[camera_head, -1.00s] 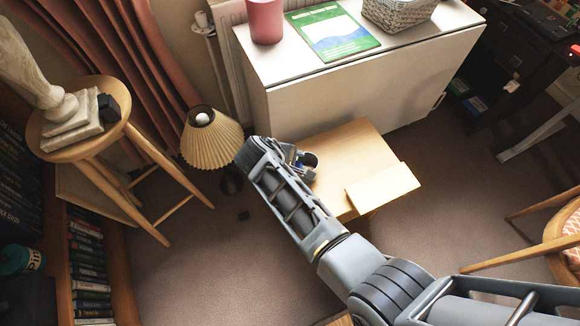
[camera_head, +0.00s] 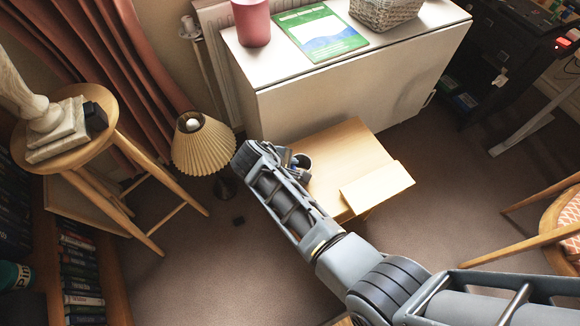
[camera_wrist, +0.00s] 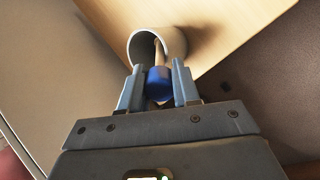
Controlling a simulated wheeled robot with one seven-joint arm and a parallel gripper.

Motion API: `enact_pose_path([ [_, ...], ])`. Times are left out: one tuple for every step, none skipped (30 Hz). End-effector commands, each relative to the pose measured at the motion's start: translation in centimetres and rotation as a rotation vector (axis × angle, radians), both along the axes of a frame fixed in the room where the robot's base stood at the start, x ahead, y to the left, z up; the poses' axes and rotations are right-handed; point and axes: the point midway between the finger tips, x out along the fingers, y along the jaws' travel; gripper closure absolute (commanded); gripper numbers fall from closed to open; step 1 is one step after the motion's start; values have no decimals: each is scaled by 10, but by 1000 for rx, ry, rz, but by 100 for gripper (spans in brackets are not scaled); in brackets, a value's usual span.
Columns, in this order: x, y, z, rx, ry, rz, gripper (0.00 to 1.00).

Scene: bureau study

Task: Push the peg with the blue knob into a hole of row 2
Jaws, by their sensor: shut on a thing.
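In the wrist view my gripper (camera_wrist: 158,92) is shut on the blue knob (camera_wrist: 158,84), which sits between its two fingertips. The peg's pale wooden shaft (camera_wrist: 159,55) runs from the knob into the mouth of a white round cup (camera_wrist: 134,47). I cannot tell whether the shaft touches the cup. In the head view my gripper (camera_head: 292,160) is over the left part of a low wooden table (camera_head: 345,145), beside the cup (camera_head: 304,161). The knob is hidden there. A pale slanted board (camera_head: 378,188) is at the table's right end; no holes or rows can be made out on it.
A white cabinet (camera_head: 340,98) stands behind the table, with a pink pot (camera_head: 251,22), a green booklet (camera_head: 318,32) and a basket (camera_head: 385,10) on top. A pleated lamp (camera_head: 204,148) and a wooden stool (camera_head: 65,157) are left.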

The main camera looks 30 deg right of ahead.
Motion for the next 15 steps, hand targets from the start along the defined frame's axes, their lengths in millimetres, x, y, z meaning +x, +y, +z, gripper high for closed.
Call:
enact_pose_path([
  [0, 0, 0, 0, 0, 0, 81],
  [0, 0, 0, 0, 0, 0, 84],
  [0, 0, 0, 0, 0, 0, 87],
  [0, 0, 0, 0, 0, 0, 90],
  [0, 0, 0, 0, 0, 0, 93],
  [0, 0, 0, 0, 0, 0, 97],
  [0, 0, 0, 0, 0, 0, 100],
  [0, 0, 0, 0, 0, 0, 100],
  [0, 0, 0, 0, 0, 0, 100],
  [0, 0, 0, 0, 0, 0, 100],
  [0, 0, 0, 0, 0, 0, 100],
  [0, 0, 0, 0, 0, 0, 100],
  [0, 0, 0, 0, 0, 0, 100],
  [0, 0, 0, 0, 0, 0, 100],
  [0, 0, 0, 0, 0, 0, 100],
])
